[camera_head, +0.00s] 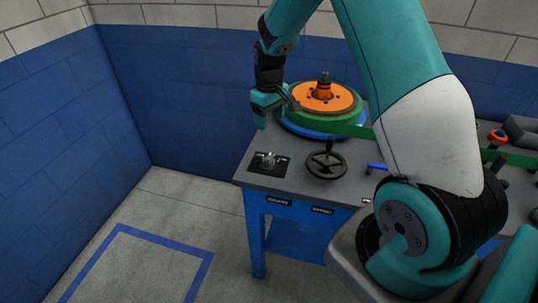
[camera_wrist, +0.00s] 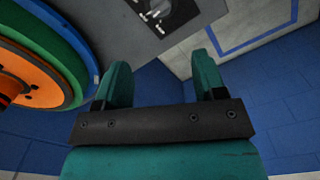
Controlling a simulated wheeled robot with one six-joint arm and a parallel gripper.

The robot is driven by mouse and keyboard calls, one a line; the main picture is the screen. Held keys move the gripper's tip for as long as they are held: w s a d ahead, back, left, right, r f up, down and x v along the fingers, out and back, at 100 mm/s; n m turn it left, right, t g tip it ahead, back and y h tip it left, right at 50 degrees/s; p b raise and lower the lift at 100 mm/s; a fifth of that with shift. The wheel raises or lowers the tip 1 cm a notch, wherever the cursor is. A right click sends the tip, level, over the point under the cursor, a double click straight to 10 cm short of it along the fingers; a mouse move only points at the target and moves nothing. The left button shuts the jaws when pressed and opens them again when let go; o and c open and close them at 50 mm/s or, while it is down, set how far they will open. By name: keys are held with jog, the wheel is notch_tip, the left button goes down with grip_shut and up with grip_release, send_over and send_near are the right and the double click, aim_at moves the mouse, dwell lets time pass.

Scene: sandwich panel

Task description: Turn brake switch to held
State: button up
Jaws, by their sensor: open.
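A small silver switch knob sits on a black square plate (camera_head: 268,163) at the left front corner of the grey bench top. I take it for the brake switch; its setting is too small to read. In the wrist view the switch plate (camera_wrist: 168,10) shows partly, cut off by the top edge. My gripper (camera_head: 262,112) hangs above the bench's left edge, behind and above the switch and clear of it. In the wrist view my gripper (camera_wrist: 164,78) has its two teal fingers spread apart with nothing between them.
A round stack of orange, green and blue discs (camera_head: 322,100) stands right of my gripper, close to it. A black handwheel (camera_head: 326,164) with an upright handle is right of the switch. A blue lever (camera_head: 377,166) lies farther right. Blue walls stand behind and left.

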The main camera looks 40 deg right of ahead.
aim_at(269, 156)
notch_tip(269, 156, down, 16)
jog(key=p, duration=0.3)
jog(key=shift+a+r, duration=0.1)
jog(key=shift+r, duration=0.15)
jog(key=shift+c, duration=0.4)
jog(key=c, duration=0.8)
jog(key=shift+m, duration=0.3)
jog(key=m+b, duration=0.3)
jog(key=m, duration=0.1)
jog(key=shift+f+m, duration=0.1)
jog(key=shift+m, duration=0.2)
jog(key=shift+m+b, duration=1.1)
jog(key=shift+m, duration=1.2)
